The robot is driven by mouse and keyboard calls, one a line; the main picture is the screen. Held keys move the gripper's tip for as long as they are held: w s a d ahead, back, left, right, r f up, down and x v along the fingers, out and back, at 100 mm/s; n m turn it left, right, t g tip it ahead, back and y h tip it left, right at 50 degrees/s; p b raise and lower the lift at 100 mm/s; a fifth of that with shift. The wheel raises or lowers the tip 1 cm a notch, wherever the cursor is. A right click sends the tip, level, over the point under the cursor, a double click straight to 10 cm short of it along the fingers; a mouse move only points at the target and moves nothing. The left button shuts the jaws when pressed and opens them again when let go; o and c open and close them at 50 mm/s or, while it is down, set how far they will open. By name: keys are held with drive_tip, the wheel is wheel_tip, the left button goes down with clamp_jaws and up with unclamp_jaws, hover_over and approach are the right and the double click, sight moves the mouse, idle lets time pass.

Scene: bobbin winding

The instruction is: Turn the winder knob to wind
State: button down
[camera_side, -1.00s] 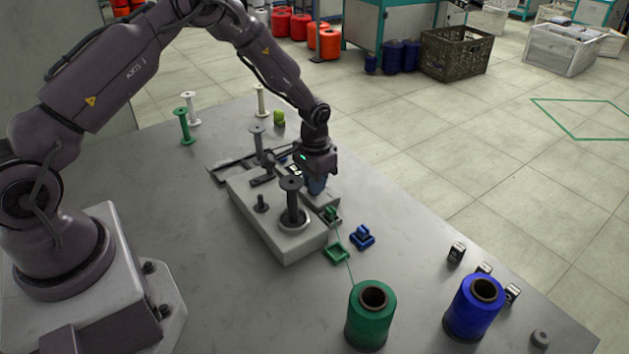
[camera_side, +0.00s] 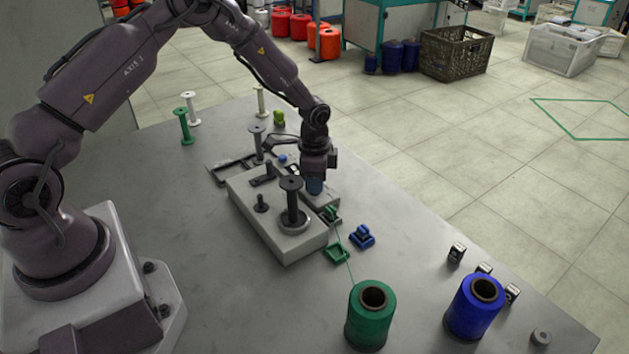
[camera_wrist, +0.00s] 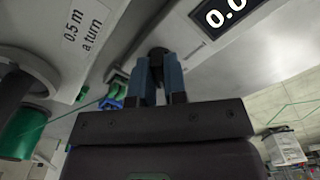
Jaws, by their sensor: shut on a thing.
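The grey winder (camera_side: 278,232) stands on the table. A dark bobbin (camera_side: 292,204) stands upright on its near end. My gripper (camera_side: 315,187) points down at the winder's right side, its blue fingertips low over a small box there. In the wrist view the blue fingers (camera_wrist: 160,78) are shut on the dark round winder knob (camera_wrist: 157,54); the side view hides the knob. A label reading "0.5 m a turn" (camera_wrist: 85,32) and a display showing 0.0 (camera_wrist: 222,15) are beside it. A green thread runs from the green cone (camera_side: 370,318) to a green guide (camera_side: 332,215).
A blue cone (camera_side: 473,308) stands at the right front. A blue clip-like part (camera_side: 361,237) and a green square part (camera_side: 336,253) lie near the winder. A green bobbin (camera_side: 183,126) and pale bobbins stand at the back. Small dark blocks lie to the right.

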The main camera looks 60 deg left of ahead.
drive_tip(key=shift+r+m, duration=0.1)
drive_tip(key=shift+m, duration=0.6)
drive_tip(key=c, duration=1.2)
unclamp_jaws()
drive_tip(key=shift+o, duration=0.2)
wheel_tip(320, 180, up, 13)
drive_tip(key=s+d+r+n+t, duration=0.2)
drive_tip(key=s+d+r+n, duration=0.1)
drive_tip(key=s+r, duration=0.6)
drive_tip(key=s+d+r+n+t, duration=0.3)
drive_tip(key=s+r+n, duration=0.3)
drive_tip(key=s, duration=1.1)
wheel_tip(320, 180, up, 4)
drive_tip(key=shift+d+r+t, duration=0.1)
drive_tip(key=shift+d+t, duration=0.2)
drive_tip(key=shift+d, duration=0.2)
